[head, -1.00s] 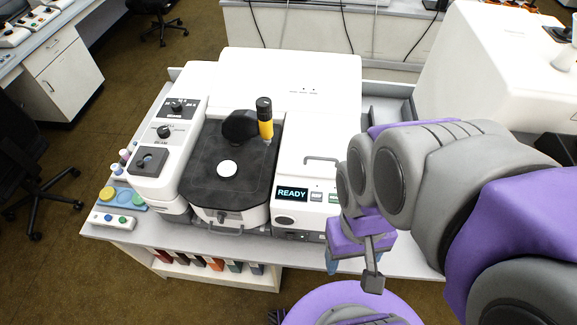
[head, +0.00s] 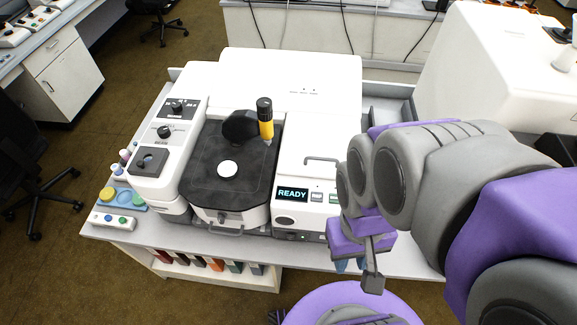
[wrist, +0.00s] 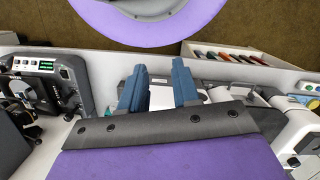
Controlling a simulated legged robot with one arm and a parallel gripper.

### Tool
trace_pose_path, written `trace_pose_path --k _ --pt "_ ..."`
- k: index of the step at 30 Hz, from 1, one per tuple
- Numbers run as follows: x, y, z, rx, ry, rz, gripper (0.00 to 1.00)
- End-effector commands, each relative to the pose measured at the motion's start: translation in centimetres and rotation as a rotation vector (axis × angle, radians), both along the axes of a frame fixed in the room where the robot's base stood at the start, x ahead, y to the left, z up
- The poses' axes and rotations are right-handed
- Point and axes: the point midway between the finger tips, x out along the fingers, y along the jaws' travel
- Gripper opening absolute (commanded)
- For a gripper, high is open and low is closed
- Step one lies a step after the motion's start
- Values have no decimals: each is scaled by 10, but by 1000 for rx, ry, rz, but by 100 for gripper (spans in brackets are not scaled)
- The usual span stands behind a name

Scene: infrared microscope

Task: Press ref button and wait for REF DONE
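The white microscope (head: 300,75) stands on the bench, with a display (head: 292,194) reading READY on its front right. Just right of the display is a small grey button (head: 317,197), and a greenish one (head: 333,198) sits beside it, partly hidden by my arm. Their labels are too small to read, so I cannot tell which is the ref button. My gripper (head: 351,266) points down in front of the bench's front side, below and right of the display. Its two blue fingers are apart with nothing between them in the wrist view (wrist: 160,88).
The dark sample stage (head: 232,160) holds a white disc (head: 228,168). A yellow and black cylinder (head: 265,118) stands at its back. A knob panel (head: 165,132) is to the left. A grey handle (head: 322,160) rises behind the display. A shelf of coloured items (head: 205,263) is under the bench.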

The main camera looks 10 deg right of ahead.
Motion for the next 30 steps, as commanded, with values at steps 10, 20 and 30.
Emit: trace_pose_path --k 10,20,30 --pt "0 0 0 0 0 0 0" --pt "0 0 0 0 0 0 0" --pt "0 0 0 0 0 0 0"
